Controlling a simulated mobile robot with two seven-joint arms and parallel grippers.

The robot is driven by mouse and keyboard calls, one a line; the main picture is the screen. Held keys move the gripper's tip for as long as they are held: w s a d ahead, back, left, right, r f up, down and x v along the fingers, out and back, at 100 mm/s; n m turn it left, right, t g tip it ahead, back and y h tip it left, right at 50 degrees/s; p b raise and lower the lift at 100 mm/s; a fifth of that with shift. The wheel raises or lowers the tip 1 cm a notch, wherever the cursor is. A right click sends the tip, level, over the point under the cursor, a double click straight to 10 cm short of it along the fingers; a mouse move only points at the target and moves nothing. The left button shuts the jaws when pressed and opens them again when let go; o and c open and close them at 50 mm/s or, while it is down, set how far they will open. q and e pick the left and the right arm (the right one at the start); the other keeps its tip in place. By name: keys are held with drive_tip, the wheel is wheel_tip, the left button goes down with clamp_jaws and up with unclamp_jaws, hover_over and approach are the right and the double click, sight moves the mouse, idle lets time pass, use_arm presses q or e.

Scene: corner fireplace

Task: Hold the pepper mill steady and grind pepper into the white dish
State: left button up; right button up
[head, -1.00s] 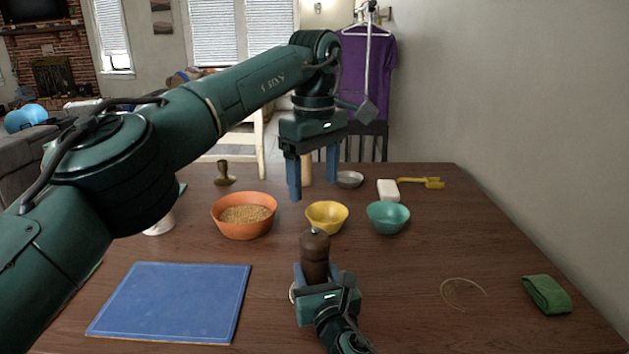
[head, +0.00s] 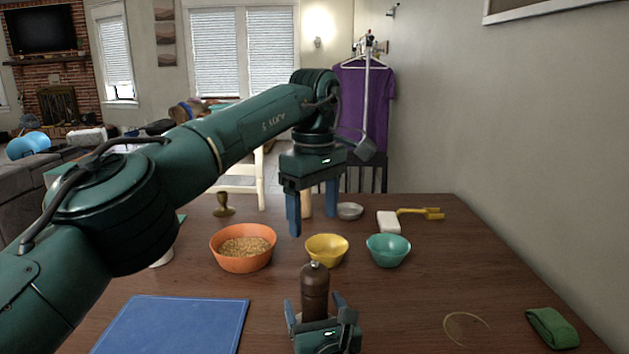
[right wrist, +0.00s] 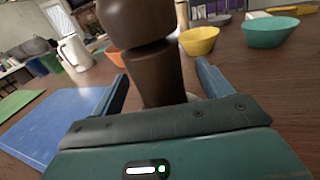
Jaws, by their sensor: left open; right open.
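The dark brown pepper mill (head: 315,290) stands upright on the wooden table. My right gripper (head: 314,301) is open low at the mill, one finger on each side. In the right wrist view the mill (right wrist: 162,75) rises between the spread fingers, with no clear grip on it. My left gripper (head: 313,226) is open and empty, pointing down beyond the mill and above the table near the yellow bowl. I cannot clearly pick out the white dish; only a small pale patch (right wrist: 192,97) shows behind the mill in the right wrist view.
An orange bowl of grain (head: 243,262), a yellow bowl (head: 326,252) and a teal bowl (head: 388,252) stand beyond the mill. A blue board (head: 175,327) lies left, a green cloth (head: 552,328) right. A small grey bowl (head: 350,211) and white block (head: 388,222) sit farther back.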

drive_tip(key=o, duration=0.4)
